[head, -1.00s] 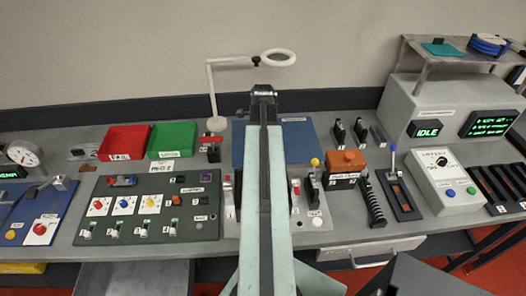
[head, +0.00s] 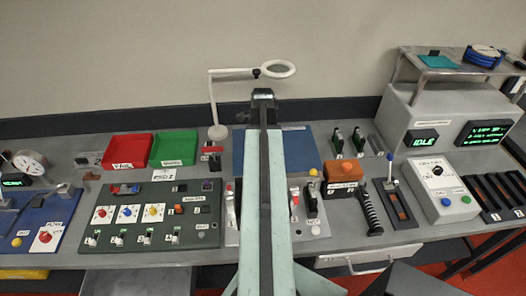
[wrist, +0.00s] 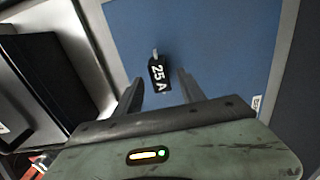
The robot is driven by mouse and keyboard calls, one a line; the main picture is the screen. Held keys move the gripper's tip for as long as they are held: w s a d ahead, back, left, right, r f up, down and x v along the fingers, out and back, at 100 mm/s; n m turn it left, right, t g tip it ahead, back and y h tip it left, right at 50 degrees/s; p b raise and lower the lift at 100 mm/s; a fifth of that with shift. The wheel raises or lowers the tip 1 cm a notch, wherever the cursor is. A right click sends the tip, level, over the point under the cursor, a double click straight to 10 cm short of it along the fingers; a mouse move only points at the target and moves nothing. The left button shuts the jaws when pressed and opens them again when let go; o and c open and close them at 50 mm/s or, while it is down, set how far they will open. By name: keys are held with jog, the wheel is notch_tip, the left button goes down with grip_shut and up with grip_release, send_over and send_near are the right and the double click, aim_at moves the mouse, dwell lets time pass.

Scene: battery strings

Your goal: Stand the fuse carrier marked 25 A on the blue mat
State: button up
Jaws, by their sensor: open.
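The fuse carrier marked 25 A (wrist: 158,74) is a small black block with white lettering and a metal tip. In the wrist view it is over the blue mat (wrist: 225,45), its marked face toward the camera. I cannot tell whether it stands or lies, or touches the mat. My gripper (wrist: 160,77) is open, with one finger on each side of the carrier and a gap visible on both sides. In the head view the blue mat (head: 302,148) is partly hidden behind my arm, which also hides the gripper and this carrier.
A white ring magnifier (head: 278,69) stands behind the mat. Red (head: 127,150) and green (head: 174,148) trays and a switch panel (head: 150,213) are left. Upright dark carriers (head: 347,140) and an orange-topped block (head: 343,172) are right. The mat around the carrier looks clear.

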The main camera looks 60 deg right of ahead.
notch_tip(320, 180, up, 9)
jog(key=p, duration=0.7)
jog(key=shift+f, duration=0.1)
jog(key=w+a+n, duration=0.8)
jog(key=w+a, duration=0.1)
jog(key=a, duration=0.4)
jog(key=w+a+n, duration=0.7)
jog(key=w+a, duration=0.3)
jog(key=a, duration=0.2)
jog(key=w+a+n, duration=0.2)
jog(key=a+n, duration=1.1)
jog(key=a, duration=1.2)
jog(key=shift+w+a+n, duration=0.25)
jog(key=shift+w+n, duration=0.15)
